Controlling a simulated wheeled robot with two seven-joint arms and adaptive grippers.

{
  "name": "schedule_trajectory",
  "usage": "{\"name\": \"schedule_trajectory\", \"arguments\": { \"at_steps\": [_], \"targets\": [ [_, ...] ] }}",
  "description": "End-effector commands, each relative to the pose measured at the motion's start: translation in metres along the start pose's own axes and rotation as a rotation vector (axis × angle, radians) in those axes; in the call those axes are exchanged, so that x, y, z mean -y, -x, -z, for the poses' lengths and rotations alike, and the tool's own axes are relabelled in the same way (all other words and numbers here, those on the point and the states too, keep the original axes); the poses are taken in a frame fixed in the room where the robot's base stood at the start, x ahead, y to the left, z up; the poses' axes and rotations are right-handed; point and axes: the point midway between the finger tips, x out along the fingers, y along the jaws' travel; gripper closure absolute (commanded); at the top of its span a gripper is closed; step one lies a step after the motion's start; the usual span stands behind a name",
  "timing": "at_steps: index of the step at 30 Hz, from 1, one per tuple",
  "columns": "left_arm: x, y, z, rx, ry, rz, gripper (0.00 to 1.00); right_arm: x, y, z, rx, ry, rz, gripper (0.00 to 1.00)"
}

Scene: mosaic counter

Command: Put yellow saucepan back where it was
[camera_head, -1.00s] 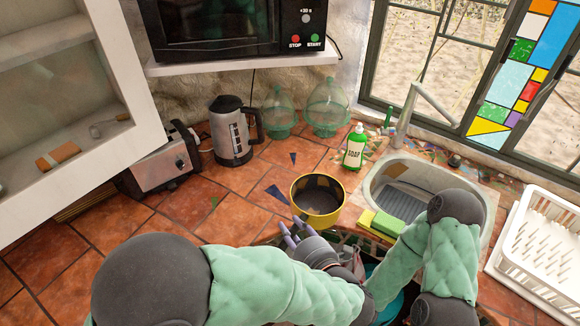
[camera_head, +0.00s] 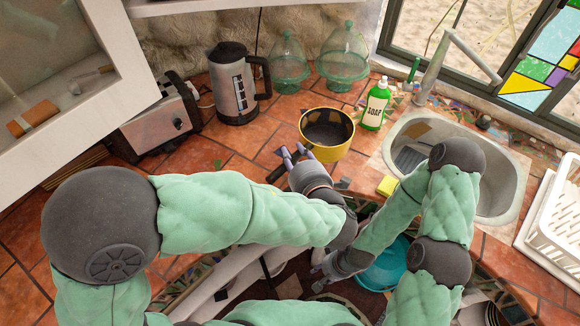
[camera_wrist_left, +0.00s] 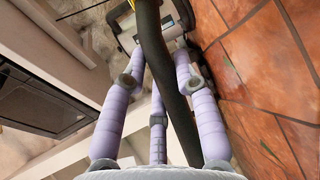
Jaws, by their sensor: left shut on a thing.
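The yellow saucepan (camera_head: 338,152), dark inside, is upright at the tiled counter, left of and nearer than the soap bottle. I cannot tell whether its base touches the tiles. My left gripper (camera_head: 289,157) is at its near left side, shut on its dark handle.
The soap bottle (camera_head: 375,104), sink (camera_head: 492,196) and yellow sponge (camera_head: 387,186) are right of the pan. Open tiles lie left of the pan. A teal bowl (camera_head: 385,272) is below the counter.

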Motion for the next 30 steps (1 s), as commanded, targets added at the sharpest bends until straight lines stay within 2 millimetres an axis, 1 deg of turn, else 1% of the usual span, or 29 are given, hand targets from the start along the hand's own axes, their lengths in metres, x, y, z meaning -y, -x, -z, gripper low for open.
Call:
{"name": "schedule_trajectory", "arguments": {
  "at_steps": [1,3,7,16,18,22,25,30],
  "targets": [
    [0.010,-0.011,0.001,-0.003,0.001,-0.001,1.00,-0.003,-0.009,0.000,0.000,0.000,0.000,0.60],
    [0.016,-0.022,0.002,-0.002,0.003,-0.002,1.00,-0.005,-0.014,0.001,0.000,0.000,0.000,0.60],
    [0.024,-0.036,0.002,-0.001,0.003,-0.002,1.00,-0.007,-0.020,0.001,0.000,0.000,0.000,0.60],
    [0.031,-0.049,0.002,0.000,0.003,-0.003,1.00,-0.009,-0.026,0.001,-0.001,0.000,0.000,0.60],
    [0.037,-0.055,0.003,-0.001,0.003,-0.002,1.00,-0.011,-0.030,0.001,0.000,0.000,0.000,0.60],
    [0.054,-0.059,0.003,0.001,0.002,-0.003,1.00,-0.015,-0.042,0.002,0.000,0.000,0.000,0.60],
    [0.062,-0.061,0.004,0.001,0.003,-0.003,1.00,-0.017,-0.049,0.002,0.000,0.000,0.000,0.60],
    [0.062,-0.061,0.004,0.002,0.004,-0.004,1.00,-0.017,-0.048,0.002,0.000,0.000,0.000,0.60]
  ]
}}
